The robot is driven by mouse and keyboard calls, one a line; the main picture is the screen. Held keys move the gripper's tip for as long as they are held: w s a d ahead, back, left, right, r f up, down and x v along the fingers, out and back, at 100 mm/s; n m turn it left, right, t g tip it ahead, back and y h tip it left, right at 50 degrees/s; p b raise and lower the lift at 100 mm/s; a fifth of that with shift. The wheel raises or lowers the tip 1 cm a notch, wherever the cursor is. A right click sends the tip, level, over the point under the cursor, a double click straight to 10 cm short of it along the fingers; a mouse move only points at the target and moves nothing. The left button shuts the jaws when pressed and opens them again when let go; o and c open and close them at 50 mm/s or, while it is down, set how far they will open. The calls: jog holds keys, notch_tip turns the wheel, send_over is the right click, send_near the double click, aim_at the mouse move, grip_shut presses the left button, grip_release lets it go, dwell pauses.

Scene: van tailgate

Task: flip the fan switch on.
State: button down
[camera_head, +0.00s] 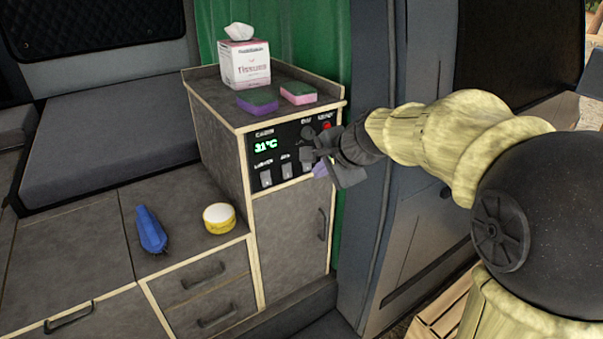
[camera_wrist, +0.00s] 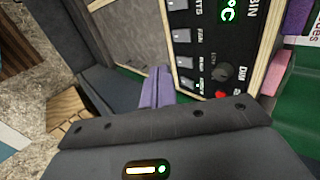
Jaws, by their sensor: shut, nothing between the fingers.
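The control panel (camera_head: 262,160) is on the upper face of the grey cabinet, with a green 31°C readout. The fan switch (camera_head: 286,171) is the small light rocker to the right of the lights switch (camera_head: 266,178). In the wrist view, the fan switch (camera_wrist: 183,37) sits between the lights switch (camera_wrist: 178,6) and the pump switch (camera_wrist: 185,62). I cannot tell which way it is set. My gripper (camera_head: 320,168) is at the right end of the panel, its purple fingers (camera_wrist: 155,90) shut and empty. It hides part of the panel's right side in the head view.
A tissue box (camera_head: 244,65) and two sponges (camera_head: 258,100) (camera_head: 298,93) stand on the cabinet top. A knob (camera_wrist: 223,72) and a red button (camera_wrist: 221,94) are on the panel.

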aim_at(288, 174)
jog(key=x, duration=0.4)
jog(key=w+r+p+x, duration=0.1)
jog(key=x, duration=0.3)
jog(key=a+r+p+x, duration=0.1)
jog(key=x, duration=0.4)
jog(key=shift+w+a+f, duration=0.1)
jog(key=shift+w, duration=0.35)
jog(key=shift+f+b, duration=0.25)
jog(key=shift+b, duration=0.35)
jog(key=shift+w+f+b, duration=0.1)
jog(key=shift+f+b, duration=0.05)
jog(key=shift+b, duration=0.75)
jog(key=shift+a+r+p, duration=0.1)
jog(key=shift+r+p, duration=1)
jog(key=shift+r, duration=0.05)
